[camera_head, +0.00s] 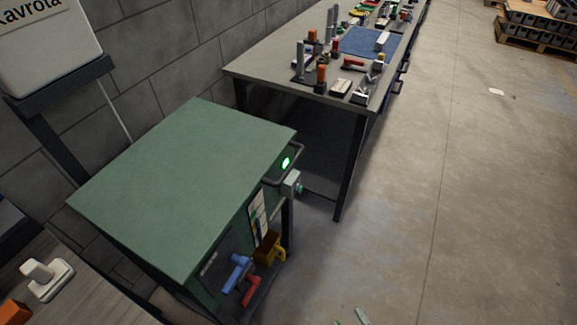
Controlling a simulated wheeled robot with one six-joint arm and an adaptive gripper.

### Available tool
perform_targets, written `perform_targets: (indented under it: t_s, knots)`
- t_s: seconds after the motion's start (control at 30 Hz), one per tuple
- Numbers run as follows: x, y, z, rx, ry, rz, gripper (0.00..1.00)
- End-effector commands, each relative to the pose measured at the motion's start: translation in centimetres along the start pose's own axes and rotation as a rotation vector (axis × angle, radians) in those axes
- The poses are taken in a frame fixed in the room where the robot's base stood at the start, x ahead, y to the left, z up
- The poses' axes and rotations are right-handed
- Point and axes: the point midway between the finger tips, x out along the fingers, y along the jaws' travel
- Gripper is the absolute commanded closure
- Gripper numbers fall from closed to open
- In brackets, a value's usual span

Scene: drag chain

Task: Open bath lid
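The bath is a green box-shaped cabinet at the left of the head view. Its flat green lid (185,185) lies flat on top and looks shut. A dark bar handle (285,172) sticks out at the lid's right end, beside a lit green lamp (286,163). Below the lid, the front carries a blue valve handle (237,272), a red valve handle (251,291) and a yellow-brown fitting (269,250). My gripper is not clearly seen. Two small pale green slivers show at the bottom edge, and I cannot tell what they are.
A long workbench (262,68) with tools stands behind the bath along the block wall. A wooden surface (85,290) with a white object (48,278) is at bottom left. A white tank (48,45) is at upper left.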

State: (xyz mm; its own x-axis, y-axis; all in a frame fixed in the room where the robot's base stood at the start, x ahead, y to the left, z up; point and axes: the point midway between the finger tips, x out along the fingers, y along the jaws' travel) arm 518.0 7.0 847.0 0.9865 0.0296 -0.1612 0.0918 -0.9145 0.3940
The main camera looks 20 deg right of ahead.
Motion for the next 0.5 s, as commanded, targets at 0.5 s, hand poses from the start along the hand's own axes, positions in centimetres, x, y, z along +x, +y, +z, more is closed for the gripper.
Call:
perform_targets:
  t_s: [0.5]
  knots:
    - [18.0,1.2,-2.9,-0.629,0.133,0.125,0.57]
